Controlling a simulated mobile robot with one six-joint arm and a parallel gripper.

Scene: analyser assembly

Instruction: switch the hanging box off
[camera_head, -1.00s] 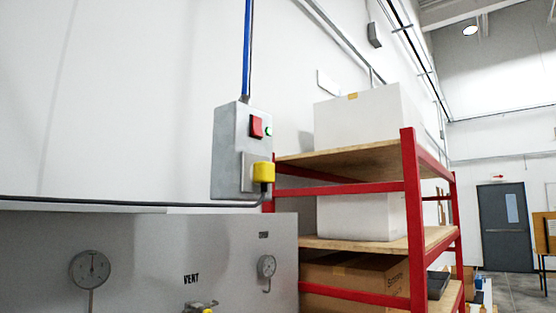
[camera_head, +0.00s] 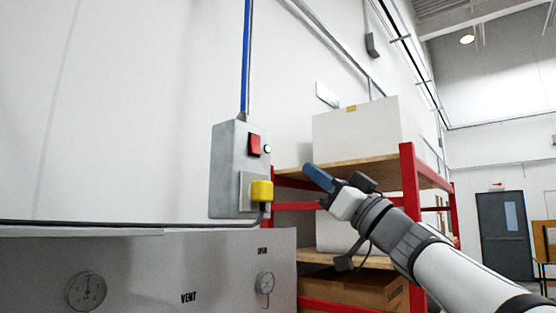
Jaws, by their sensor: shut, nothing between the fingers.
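The hanging box (camera_head: 229,172) is a grey box on the end of a blue pole (camera_head: 246,60). Its face carries a red square switch (camera_head: 254,145), a small green light (camera_head: 267,149) that looks lit, and a yellow plug (camera_head: 262,191) low down with a dark cable. My gripper (camera_head: 309,170) is to the right of the box, apart from it, at a height between the red switch and the yellow plug. Its blue fingers are shut and empty, pointing up and left towards the box.
A red-framed shelf (camera_head: 409,180) with wooden boards stands behind my arm and holds white boxes (camera_head: 355,130) and a cardboard box (camera_head: 350,287). Below the hanging box is a grey panel (camera_head: 130,265) with gauges (camera_head: 86,291). The white wall left of the box is clear.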

